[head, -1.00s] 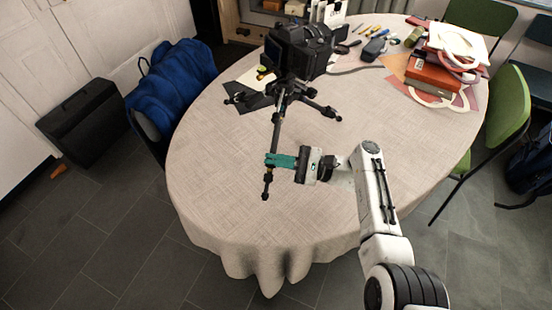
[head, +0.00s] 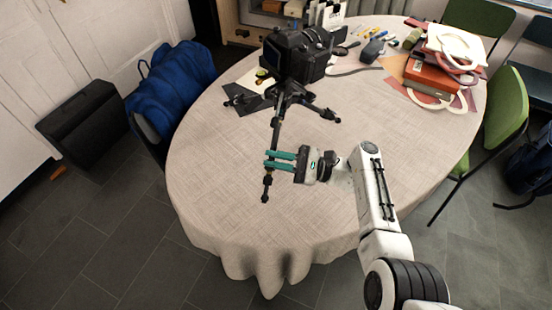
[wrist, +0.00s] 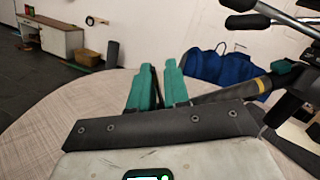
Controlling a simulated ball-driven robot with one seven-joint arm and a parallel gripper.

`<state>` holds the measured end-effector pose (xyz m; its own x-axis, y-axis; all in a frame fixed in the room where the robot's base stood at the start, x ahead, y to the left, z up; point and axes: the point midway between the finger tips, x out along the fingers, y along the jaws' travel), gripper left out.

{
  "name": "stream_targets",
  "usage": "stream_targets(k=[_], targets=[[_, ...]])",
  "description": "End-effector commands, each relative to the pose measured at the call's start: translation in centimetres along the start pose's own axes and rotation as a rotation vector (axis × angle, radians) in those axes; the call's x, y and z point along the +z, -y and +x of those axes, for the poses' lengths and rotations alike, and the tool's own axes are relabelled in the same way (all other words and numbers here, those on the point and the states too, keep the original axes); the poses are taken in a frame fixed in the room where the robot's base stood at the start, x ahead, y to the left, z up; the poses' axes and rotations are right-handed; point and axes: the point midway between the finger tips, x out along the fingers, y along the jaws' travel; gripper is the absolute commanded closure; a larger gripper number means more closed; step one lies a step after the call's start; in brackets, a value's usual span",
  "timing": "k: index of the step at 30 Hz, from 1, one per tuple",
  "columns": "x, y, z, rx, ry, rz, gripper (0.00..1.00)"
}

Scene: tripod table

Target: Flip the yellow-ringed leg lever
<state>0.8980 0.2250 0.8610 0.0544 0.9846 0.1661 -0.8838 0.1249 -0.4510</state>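A black camera (head: 290,58) stands on a black tripod (head: 293,86) on the table. The tripod's front leg (head: 275,135) points toward me, its foot near the table's front. In the wrist view a dark leg (wrist: 225,95) with a yellow ring (wrist: 262,85) runs to the right of and partly behind my teal fingers. I cannot make out the lever clearly. My gripper (head: 268,160) is at the lower part of the front leg, fingers pointing left across it. The fingers (wrist: 157,75) are a little apart; a thin dark strip shows between them, and I cannot tell what it is.
The round table (head: 220,200) has free cloth in front and at right. A stack of books and a red box (head: 435,75) sits at the back right, with small tools (head: 372,48) beside it. A blue bag (head: 178,85) is on a chair at left.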

Motion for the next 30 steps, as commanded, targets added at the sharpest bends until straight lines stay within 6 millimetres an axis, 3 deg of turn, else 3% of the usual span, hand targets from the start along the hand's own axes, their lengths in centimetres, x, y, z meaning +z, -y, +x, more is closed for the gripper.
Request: stream_targets(k=[10,22,30], targets=[[0.0,0.1,-1.0,-0.002,-0.001,-0.002,0.86],[-0.2,0.0,-8.3,-0.003,-0.001,-0.002,0.86],[-0.1,0.0,-10.7,0.000,-0.001,0.000,0.86]])
